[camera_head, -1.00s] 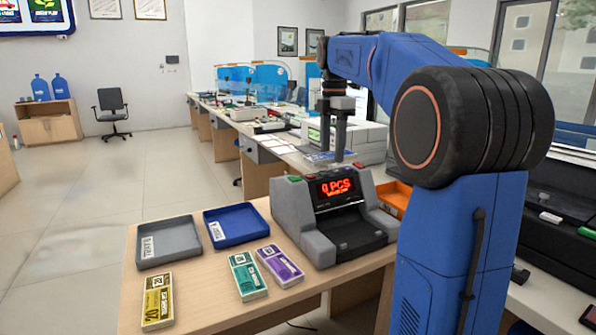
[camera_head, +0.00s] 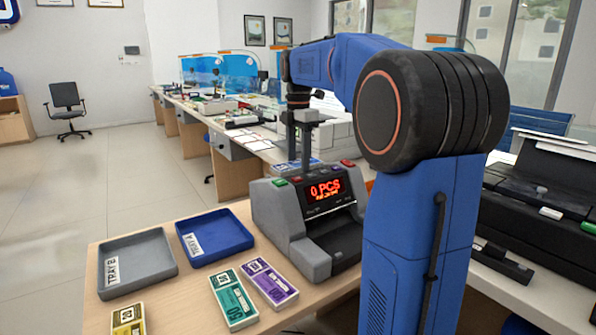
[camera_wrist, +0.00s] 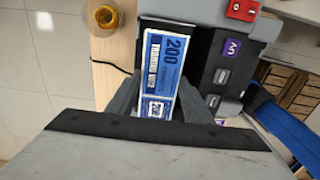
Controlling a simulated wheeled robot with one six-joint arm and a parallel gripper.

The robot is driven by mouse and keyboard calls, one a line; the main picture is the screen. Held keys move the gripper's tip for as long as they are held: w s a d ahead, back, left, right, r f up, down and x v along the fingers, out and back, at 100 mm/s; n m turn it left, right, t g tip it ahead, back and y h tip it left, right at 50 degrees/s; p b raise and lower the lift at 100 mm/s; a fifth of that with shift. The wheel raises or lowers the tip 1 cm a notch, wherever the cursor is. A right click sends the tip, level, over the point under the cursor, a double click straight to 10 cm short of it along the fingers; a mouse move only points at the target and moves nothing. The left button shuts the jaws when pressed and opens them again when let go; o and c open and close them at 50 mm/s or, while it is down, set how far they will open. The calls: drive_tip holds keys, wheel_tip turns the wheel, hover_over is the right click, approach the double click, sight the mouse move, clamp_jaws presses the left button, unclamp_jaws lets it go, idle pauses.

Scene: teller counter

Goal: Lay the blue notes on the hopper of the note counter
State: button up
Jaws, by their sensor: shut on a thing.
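The blue notes (camera_wrist: 167,62), a flat banded bundle marked 200, are between the fingers of my gripper (camera_wrist: 160,100) in the wrist view. My gripper is shut on them. In the head view the blue notes (camera_head: 298,166) show as a thin flat bundle at the top rear of the note counter (camera_head: 270,215), below my gripper (camera_head: 306,160). The note counter is grey and dark, and its red display reads 0 PCS. Its top edge and buttons (camera_wrist: 222,75) show beside the notes in the wrist view. I cannot tell whether the notes touch the hopper.
A grey tray (camera_head: 165,270) and a blue tray (camera_head: 240,240) lie left of the counter, both empty. Green notes (camera_head: 232,298), purple notes (camera_head: 268,284) and yellow notes (camera_head: 128,319) lie in front. A round amber thing (camera_wrist: 104,17) shows in the wrist view.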

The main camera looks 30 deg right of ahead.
sight(298, 163)
drive_tip(key=shift+f, duration=1.95)
drive_tip(key=shift+f, duration=0.1)
drive_tip(key=o, duration=1)
drive_tip(key=shift+o, duration=0.2)
wheel_tip(298, 163, up, 12)
drive_tip(key=shift+s, duration=0.1)
